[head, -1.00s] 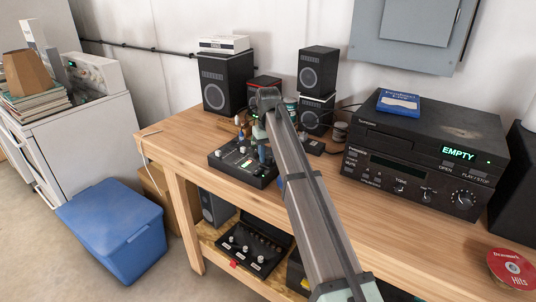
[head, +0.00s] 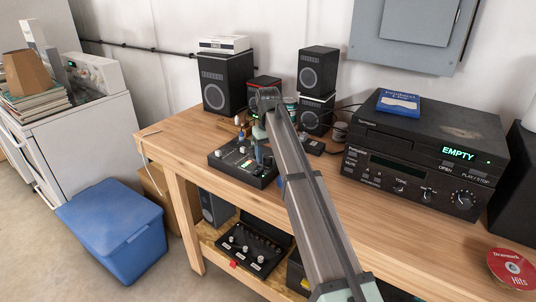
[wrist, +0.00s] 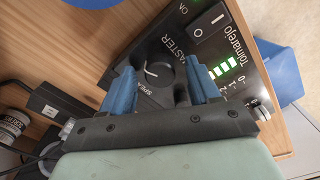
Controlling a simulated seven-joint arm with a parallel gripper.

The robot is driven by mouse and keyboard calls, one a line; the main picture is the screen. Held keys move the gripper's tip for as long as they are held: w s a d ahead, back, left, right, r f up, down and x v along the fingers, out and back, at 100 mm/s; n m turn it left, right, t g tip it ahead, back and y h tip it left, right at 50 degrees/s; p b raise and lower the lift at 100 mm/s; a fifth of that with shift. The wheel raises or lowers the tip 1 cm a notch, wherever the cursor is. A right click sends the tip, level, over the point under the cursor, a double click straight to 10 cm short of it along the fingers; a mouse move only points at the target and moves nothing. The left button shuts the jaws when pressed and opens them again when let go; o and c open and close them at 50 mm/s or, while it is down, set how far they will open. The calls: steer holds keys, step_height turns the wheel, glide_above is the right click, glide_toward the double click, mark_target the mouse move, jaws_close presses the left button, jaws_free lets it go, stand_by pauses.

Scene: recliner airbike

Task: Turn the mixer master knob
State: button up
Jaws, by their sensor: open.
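The mixer (head: 230,162) is a black box with small knobs and green lights, standing near the left end of the wooden bench. In the wrist view its panel (wrist: 185,45) shows a MASTER label and a lit green level bar. The black master knob (wrist: 157,73), with a white pointer line, shows between my blue fingers. My gripper (wrist: 165,88) is open, with one finger on each side of the knob; I cannot tell whether either finger touches it. In the head view my gripper (head: 262,155) is over the mixer and partly hidden by my arm.
Speakers (head: 223,82) stand behind the mixer. A black stereo deck (head: 425,150) is to the right. A small black box (wrist: 58,108) with cables lies beside the mixer. The bench front right of my arm is mostly clear, with a red disc (head: 512,268) at the edge.

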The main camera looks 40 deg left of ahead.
mark_target(268, 156)
step_height(268, 156, up, 14)
stand_by(0.7)
steer(key=shift+f, duration=0.15)
